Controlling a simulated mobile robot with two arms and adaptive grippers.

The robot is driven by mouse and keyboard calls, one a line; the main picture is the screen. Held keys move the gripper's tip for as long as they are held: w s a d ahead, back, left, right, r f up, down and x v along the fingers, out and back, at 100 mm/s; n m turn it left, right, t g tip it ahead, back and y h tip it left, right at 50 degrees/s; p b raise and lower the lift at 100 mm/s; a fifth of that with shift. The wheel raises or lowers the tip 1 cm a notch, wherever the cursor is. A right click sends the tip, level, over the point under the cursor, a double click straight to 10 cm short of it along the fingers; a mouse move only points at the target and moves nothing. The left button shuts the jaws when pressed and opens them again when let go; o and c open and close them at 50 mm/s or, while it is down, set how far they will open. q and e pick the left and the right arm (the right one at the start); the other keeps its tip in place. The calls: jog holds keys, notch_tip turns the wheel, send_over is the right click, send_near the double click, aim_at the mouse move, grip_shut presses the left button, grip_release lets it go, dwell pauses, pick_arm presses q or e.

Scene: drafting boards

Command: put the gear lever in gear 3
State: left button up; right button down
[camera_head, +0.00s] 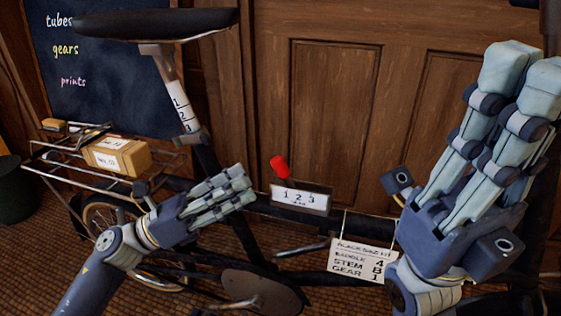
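The gear lever (280,167) has a red knob on a short stem and leans left. It rises behind a white plate (300,198) marked 1 2 3 on the bicycle's dark top tube, and its stem meets the plate near the 1. My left gripper (215,202) is just left of the plate, its fingers stretched out towards the upper right. It looks open and empty, apart from the lever. My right gripper (478,150) is large in the right foreground, with its fingers pointing up. It looks open and empty, well right of the lever.
The saddle (150,23) sits on a numbered post (181,105). A cardboard box (116,155) lies on the rear rack. A hanging card (360,262) reads 4, 8 and "GEAR 1". A chalkboard (100,85) and wooden door (335,110) stand behind. Space above the lever is clear.

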aim_at(279, 163)
pick_arm(q)
jog(key=b+x, duration=0.1)
jog(key=x, duration=0.8)
jog(key=shift+c, duration=0.3)
grip_shut()
